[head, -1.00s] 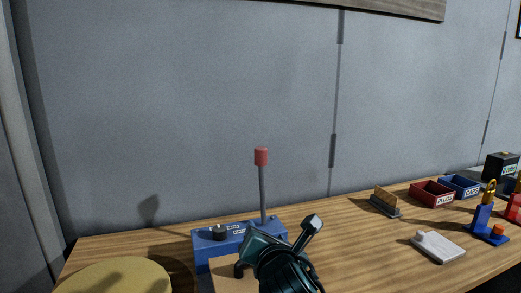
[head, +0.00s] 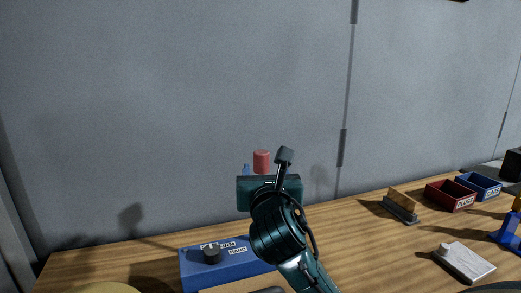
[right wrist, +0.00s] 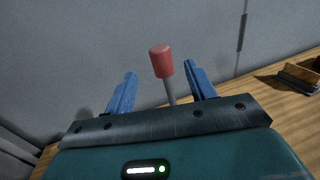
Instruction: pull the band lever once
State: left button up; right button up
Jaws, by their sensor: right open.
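The band lever is a grey rod with a red knob (head: 261,161), standing upright on a blue box (head: 215,265) with a black dial (head: 211,254). My right gripper (head: 264,170) is in front of the lever in the head view and hides its rod. In the right wrist view, the blue fingers of the right gripper (right wrist: 160,73) are open and apart. The red knob (right wrist: 161,60) and upper rod show between them, without visible contact on either side. The lower rod is hidden behind the gripper body. My left gripper is not in view.
A grey wall stands behind the wooden table. To the right are a card holder (head: 401,205), a red bin (head: 450,195), a blue bin (head: 478,185), a white block (head: 465,262) and a blue stand (head: 508,232). A yellow round thing (head: 105,288) is at lower left.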

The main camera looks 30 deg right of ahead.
aim_at(261, 152)
jog(key=p+x, duration=0.1)
jog(key=x, duration=1)
jog(key=shift+w, duration=0.2)
jog(key=shift+f, duration=0.1)
grip_shut()
